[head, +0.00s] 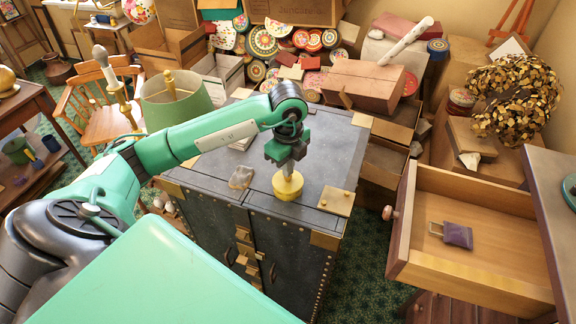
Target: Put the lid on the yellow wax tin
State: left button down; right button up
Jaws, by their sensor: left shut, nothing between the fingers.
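The round yellow wax tin (287,188) stands upright on the dark top of a metal-bound trunk (325,150), near its front edge. My left gripper (287,172) points straight down over the middle of the tin. Its fingers are shut with nothing between them, and their tips are at or just above the tin's top; I cannot tell if they touch. The gripper covers part of the top. I see no separate lid, and I cannot tell whether the tin's yellow top is a lid. My right gripper is not in view.
A brass-coloured square plate (336,201) lies right of the tin, and a small crumpled-looking piece (241,177) lies left. A green lampshade (176,100) stands behind my left arm. An open drawer (480,235) with a purple tag (457,235) is at right. Boxes crowd the back.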

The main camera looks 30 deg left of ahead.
pick_arm(q)
jog(key=shift+r+p, duration=2.15)
jog(key=shift+r, duration=1.35)
